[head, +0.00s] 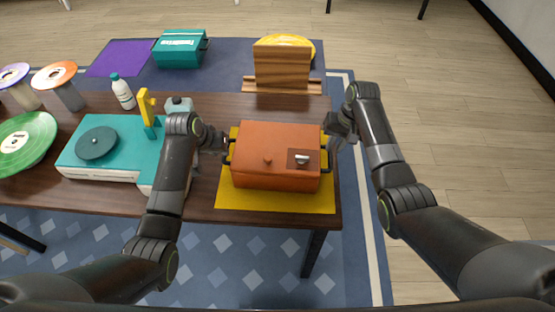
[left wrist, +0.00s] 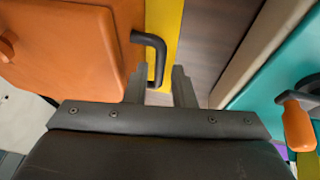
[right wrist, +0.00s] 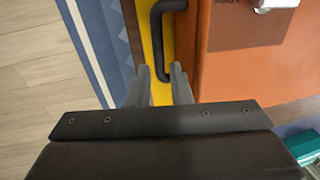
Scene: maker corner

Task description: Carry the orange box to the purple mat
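The orange box (head: 275,145) sits on a yellow mat (head: 275,201) at the right end of the wooden table, with a dark handle on each side. The purple mat (head: 118,57) lies bare on a blue surface at the back left, beyond the table. My left gripper (head: 222,142) is at the box's left handle; in the left wrist view its fingers are apart, with the handle (left wrist: 153,45) reaching between them. My right gripper (head: 334,140) is at the right handle; in the right wrist view its fingers are open, with the handle (right wrist: 158,45) reaching between them.
A teal box (head: 180,52) stands right beside the purple mat. A wooden stand (head: 282,70) with a yellow disc is behind the orange box. A teal turntable (head: 105,150), a bottle (head: 122,92) and a green record (head: 25,140) fill the table's left. Floor at right is clear.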

